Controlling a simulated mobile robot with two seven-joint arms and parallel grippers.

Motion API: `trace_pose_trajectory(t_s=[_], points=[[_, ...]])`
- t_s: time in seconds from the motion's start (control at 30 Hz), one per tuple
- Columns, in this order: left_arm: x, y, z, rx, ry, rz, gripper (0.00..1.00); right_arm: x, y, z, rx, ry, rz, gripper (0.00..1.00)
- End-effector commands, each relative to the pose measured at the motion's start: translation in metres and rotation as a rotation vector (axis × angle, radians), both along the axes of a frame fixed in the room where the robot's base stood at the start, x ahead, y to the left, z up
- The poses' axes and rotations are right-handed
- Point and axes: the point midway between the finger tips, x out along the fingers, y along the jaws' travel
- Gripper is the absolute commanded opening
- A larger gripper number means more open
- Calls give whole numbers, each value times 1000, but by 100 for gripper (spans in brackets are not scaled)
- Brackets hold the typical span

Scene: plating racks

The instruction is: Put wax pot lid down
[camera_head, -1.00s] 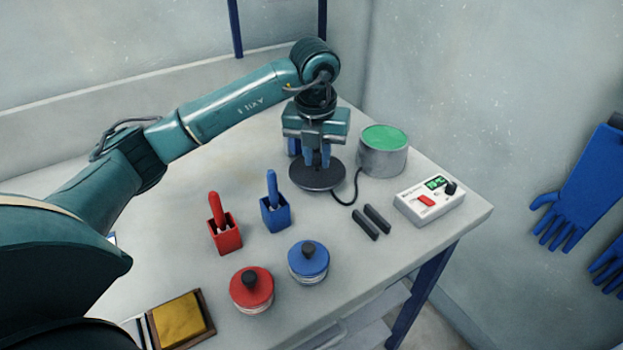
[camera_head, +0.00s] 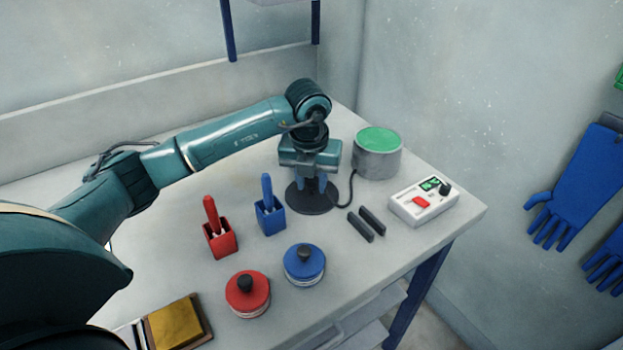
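The wax pot (camera_head: 377,163) is a grey metal can with green wax showing at its open top, at the back right of the table. The wax pot lid (camera_head: 296,203) is a dark round disc left of the pot, at or just above the tabletop. My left gripper (camera_head: 313,185) points straight down over the middle of the lid, its blue fingers close together on the lid's centre. The knob between the fingers is hidden. My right gripper is not in view.
A white control box (camera_head: 423,204) and two dark bars (camera_head: 366,224) lie right of the lid. A blue holder (camera_head: 270,219), a red holder (camera_head: 220,240), a blue-lidded jar (camera_head: 304,265) and a red-lidded jar (camera_head: 247,294) stand nearer. A cable curves beside the lid.

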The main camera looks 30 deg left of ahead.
Motion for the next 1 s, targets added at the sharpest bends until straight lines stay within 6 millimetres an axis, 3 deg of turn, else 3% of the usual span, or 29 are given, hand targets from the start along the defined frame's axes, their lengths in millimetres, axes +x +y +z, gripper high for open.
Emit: trace_pose_trajectory(t_s=[0.13, 0.47, 1.0], points=[[0, 0, 0, 0, 0, 0, 42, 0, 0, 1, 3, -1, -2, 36], [0, 0, 7, -1, -1, 0, 42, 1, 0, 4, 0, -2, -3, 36], [-14, -4, 107, 0, -3, 1, 42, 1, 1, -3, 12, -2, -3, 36]])
